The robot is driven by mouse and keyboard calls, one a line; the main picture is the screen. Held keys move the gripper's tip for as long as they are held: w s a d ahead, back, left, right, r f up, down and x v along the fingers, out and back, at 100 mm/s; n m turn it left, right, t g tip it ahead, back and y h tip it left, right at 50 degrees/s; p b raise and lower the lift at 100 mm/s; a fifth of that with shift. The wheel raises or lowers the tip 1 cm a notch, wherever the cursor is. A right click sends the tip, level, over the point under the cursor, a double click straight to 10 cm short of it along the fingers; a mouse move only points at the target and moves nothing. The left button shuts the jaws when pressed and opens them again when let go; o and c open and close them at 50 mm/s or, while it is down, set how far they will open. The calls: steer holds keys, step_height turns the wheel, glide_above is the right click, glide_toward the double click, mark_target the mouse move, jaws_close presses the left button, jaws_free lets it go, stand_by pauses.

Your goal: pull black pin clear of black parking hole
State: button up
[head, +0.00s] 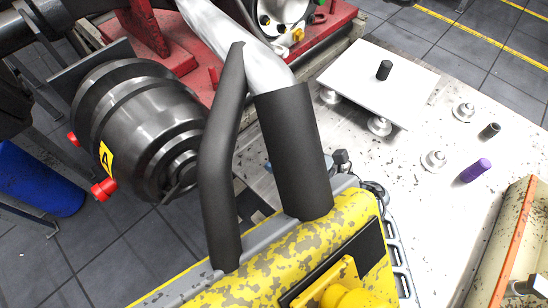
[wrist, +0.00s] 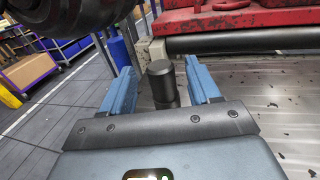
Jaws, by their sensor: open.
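In the wrist view, a black pin (wrist: 161,82) stands upright between the two blue fingers of my gripper (wrist: 160,88). In the head view, dark arm-like parts cover the area where the gripper seems to be. Another upright black pin (head: 384,70) shows on a white plate in the head view.
The white plate (head: 345,78) stands on metal feet on the scuffed table (head: 410,195). A purple pin (head: 476,170) and a short dark cylinder (head: 490,130) are to its right. A large black drum (head: 140,125) marked A is at left. A red frame (wrist: 235,20) lies beyond the gripper.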

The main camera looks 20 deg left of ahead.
steer(key=shift+w+a, duration=0.2)
steer(key=shift+a, duration=0.95)
steer(key=shift+c, duration=0.4)
steer(key=c, duration=1)
steer(key=shift+r, duration=0.15)
